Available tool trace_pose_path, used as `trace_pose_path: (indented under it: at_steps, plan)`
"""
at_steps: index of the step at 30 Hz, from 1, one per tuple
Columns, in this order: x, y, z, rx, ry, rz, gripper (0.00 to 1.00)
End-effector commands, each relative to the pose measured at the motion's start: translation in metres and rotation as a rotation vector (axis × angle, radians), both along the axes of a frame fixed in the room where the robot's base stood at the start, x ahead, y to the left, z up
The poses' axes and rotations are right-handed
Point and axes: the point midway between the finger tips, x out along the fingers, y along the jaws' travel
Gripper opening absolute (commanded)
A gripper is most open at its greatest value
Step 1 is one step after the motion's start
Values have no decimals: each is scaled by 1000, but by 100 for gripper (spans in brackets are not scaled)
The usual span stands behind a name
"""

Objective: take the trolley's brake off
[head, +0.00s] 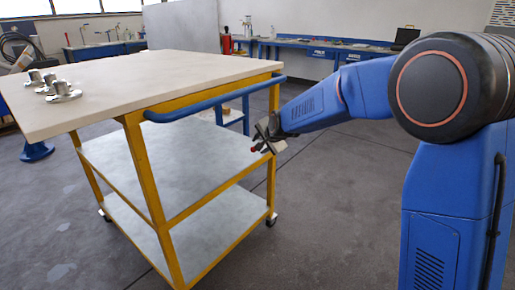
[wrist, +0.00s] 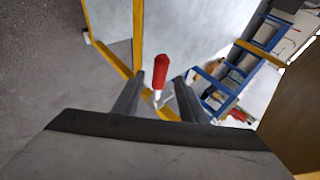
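The trolley (head: 140,75) has a yellow frame, a pale top, two grey shelves and a blue push handle (head: 215,101). A lever with a red grip (wrist: 161,70) and a pale metal stem, seemingly the brake lever, stands by a yellow rail in the wrist view. Its red end (head: 256,147) shows small at the trolley's right side in the head view. My gripper (head: 263,137) is at that side, below the blue handle. In the wrist view my gripper (wrist: 160,82) is open, its two fingers on either side of the lever with gaps showing. The lever's base is partly hidden.
Several shiny flanged metal pieces (head: 60,88) stand on the trolley top's left end. A caster (head: 271,219) shows at the lower right corner. Blue workbenches (head: 310,44) line the back wall. The grey floor right of the trolley is clear.

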Motion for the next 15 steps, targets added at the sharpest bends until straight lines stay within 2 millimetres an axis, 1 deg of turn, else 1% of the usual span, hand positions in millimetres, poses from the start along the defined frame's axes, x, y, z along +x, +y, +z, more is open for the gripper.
trace_pose_path:
  at_steps: [1,9,15]
  plan:
    - [-6,-3,8,0,-4,0,38]
    - [-37,-18,38,1,-3,-1,38]
    - [-55,-26,55,1,-2,0,38]
